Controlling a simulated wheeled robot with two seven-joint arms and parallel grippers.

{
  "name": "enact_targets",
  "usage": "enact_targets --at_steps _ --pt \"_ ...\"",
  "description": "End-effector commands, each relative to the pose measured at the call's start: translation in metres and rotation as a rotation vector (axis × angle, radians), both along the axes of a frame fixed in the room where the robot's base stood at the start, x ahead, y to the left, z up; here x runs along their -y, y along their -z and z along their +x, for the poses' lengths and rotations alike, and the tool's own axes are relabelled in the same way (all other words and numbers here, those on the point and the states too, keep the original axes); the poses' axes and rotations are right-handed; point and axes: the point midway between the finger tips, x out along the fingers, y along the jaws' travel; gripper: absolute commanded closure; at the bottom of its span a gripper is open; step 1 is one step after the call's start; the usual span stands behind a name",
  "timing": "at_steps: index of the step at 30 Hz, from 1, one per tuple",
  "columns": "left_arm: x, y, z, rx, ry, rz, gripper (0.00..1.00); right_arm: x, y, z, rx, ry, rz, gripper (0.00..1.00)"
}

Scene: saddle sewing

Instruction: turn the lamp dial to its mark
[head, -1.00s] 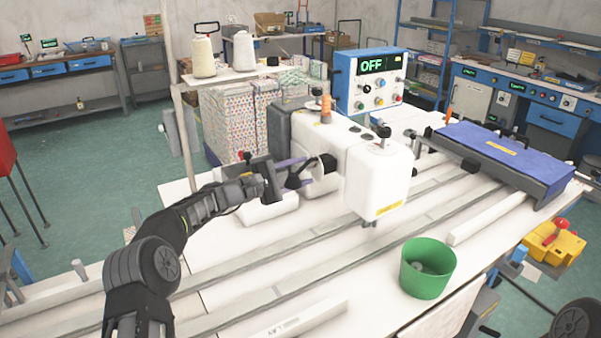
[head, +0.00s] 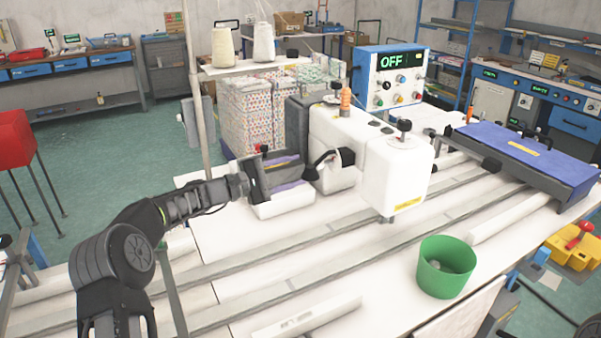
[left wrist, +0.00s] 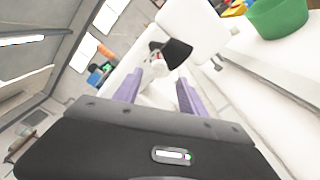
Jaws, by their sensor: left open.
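The white sewing machine (head: 345,140) stands on the table. A pale round part with a black fan-shaped piece (head: 346,157) sticks out of its left side and seems to be the lamp dial. In the left wrist view this dial (left wrist: 177,51) is ahead of the fingers, with a little red at its centre. I cannot make out its mark. My left gripper (head: 303,172) is open, with purple fingers, just left of the dial. In the left wrist view my gripper (left wrist: 159,82) has nothing between its fingers, and the dial is beyond the tips. My right gripper is not in view.
A blue control box (head: 388,77) reading OFF stands behind the machine. A green bin (head: 446,268) is at the front right, and a blue-topped unit (head: 520,152) lies at the right. Long rails (head: 300,262) run along the table. Thread cones (head: 225,55) stand behind.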

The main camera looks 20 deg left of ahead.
Motion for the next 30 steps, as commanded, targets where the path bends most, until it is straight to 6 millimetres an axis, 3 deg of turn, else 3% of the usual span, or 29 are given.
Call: enact_targets --at_steps 17,30 --pt "0.0 0.0 0.003 0.0 0.0 -0.002 0.51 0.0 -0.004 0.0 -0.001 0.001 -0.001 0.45" --pt "0.039 -0.002 0.042 -0.001 0.002 -0.002 0.51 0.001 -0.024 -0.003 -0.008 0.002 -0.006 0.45"
